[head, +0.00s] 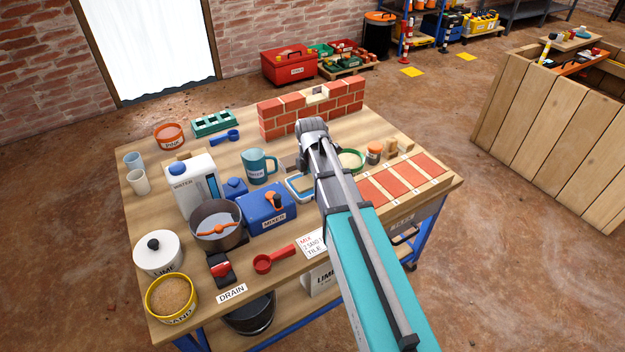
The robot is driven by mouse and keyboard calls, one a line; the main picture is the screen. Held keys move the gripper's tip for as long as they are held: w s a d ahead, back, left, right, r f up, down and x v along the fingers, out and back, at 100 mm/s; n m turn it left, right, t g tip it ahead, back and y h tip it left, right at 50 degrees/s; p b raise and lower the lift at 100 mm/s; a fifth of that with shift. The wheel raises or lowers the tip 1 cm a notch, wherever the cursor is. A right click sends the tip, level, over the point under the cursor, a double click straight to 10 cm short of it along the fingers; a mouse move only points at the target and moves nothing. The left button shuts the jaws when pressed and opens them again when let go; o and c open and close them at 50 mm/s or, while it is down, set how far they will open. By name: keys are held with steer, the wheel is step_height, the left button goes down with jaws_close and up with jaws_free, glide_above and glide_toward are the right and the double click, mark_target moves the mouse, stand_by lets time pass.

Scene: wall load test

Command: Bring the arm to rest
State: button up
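My arm reaches up from the lower right over the workbench (215,301), with a teal link in front and a grey link beyond it. Its far grey joint is in front of the low brick wall, above the bench top. I cannot make out my gripper or its fingers; the arm's own links cover that area. Whether it holds anything is hidden. The brick wall (279,116) stands at the back of the bench with a pale block in a gap in its top row.
A blue mixer (266,210), pot (217,238), water carton (191,187), teal mug (259,167), lime tin (157,256) and sand bowl (171,300) crowd the left and middle. A wooden crate (560,130) stands apart at right.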

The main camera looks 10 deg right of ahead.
steer(key=shift+o, duration=0.8)
